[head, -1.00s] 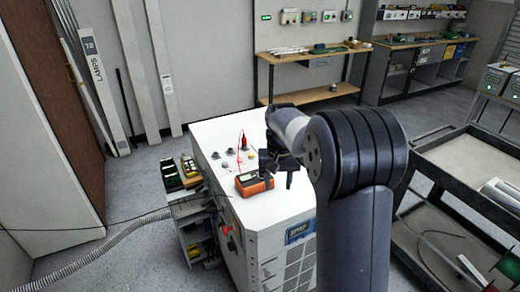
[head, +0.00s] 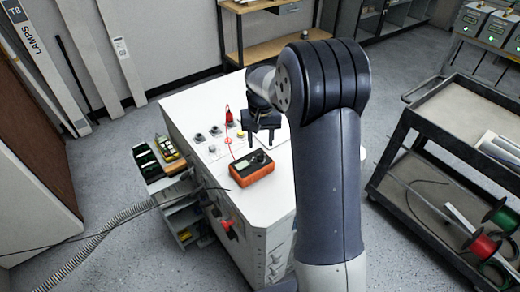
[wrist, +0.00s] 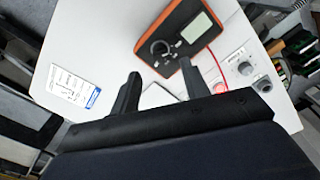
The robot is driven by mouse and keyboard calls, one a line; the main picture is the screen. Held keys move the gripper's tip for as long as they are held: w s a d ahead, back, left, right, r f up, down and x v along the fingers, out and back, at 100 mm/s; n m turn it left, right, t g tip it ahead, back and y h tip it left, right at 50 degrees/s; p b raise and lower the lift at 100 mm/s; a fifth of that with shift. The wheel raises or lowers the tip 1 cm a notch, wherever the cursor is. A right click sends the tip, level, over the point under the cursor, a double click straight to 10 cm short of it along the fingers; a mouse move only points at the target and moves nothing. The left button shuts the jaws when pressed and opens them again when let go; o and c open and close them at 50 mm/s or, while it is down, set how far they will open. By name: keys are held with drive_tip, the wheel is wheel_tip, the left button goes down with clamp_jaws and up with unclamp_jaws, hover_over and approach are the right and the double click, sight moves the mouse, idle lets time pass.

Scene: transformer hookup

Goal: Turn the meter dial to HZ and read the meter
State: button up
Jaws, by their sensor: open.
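The orange meter (head: 252,172) lies on the white top of the cabinet (head: 196,104), near its front edge. It has a dark face with a pale display and a round dial (head: 262,157). The dial setting and any reading are too small to tell. In the wrist view the meter (wrist: 176,62) is beyond the fingertips, with its dial (wrist: 160,48) and display (wrist: 196,28) showing. My gripper (head: 260,140) is open and empty, with its fingers apart. It is just behind the meter in the head view. In the wrist view the fingers (wrist: 159,76) point toward the dial side, not visibly touching it.
Red leads and several terminals (head: 215,131) are left of and behind the meter. A small side shelf (head: 160,180) holds other instruments at the cabinet's left. A dark cart (head: 430,135) with spools stands at the right. A cable hose (head: 90,240) lies on the floor.

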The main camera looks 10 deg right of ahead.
sight(261, 155)
wheel_tip(261, 155, down, 6)
drive_tip(key=shift+r+p, duration=0.15)
drive_tip(key=shift+p, duration=0.2)
drive_tip(key=shift+c, duration=0.4)
clamp_jaws()
